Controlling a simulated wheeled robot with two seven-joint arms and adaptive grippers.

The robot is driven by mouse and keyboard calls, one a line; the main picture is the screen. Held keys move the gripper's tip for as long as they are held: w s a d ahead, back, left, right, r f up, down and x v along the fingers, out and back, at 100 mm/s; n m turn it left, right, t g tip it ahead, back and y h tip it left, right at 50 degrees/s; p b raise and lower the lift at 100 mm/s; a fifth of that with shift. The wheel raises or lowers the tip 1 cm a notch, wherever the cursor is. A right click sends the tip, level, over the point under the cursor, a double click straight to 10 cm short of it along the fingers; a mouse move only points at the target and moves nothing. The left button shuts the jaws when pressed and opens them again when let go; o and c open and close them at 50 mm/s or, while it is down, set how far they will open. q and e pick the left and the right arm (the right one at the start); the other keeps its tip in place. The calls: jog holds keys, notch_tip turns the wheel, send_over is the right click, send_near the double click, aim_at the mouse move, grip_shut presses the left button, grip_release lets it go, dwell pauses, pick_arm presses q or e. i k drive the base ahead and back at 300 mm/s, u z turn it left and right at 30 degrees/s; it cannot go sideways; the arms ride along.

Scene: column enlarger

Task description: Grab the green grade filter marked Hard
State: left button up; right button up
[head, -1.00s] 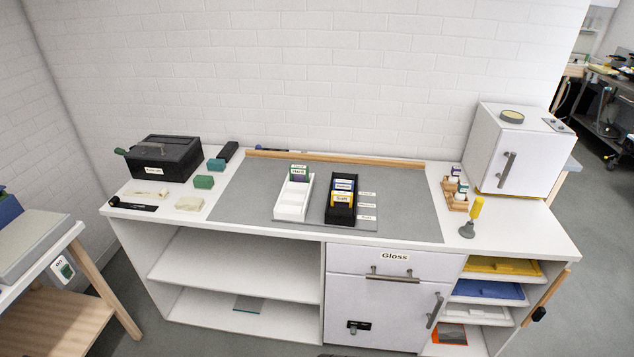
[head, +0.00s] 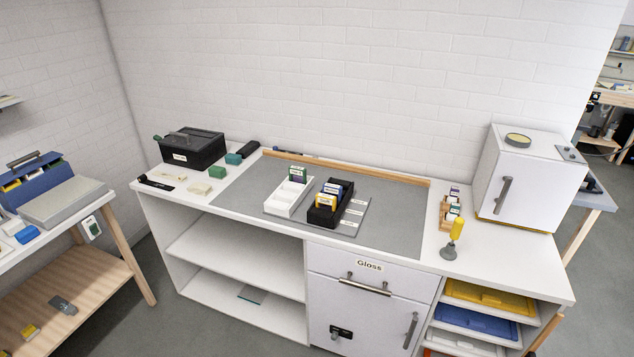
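Neither of my grippers shows in the head view.
The grey mat (head: 390,208) is clear to the right of the trays. A wooden strip (head: 350,169) runs along its back edge. A black box (head: 192,148) and green blocks stand left.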

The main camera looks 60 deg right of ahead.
aim_at(299, 174)
jog(key=z, duration=1.55)
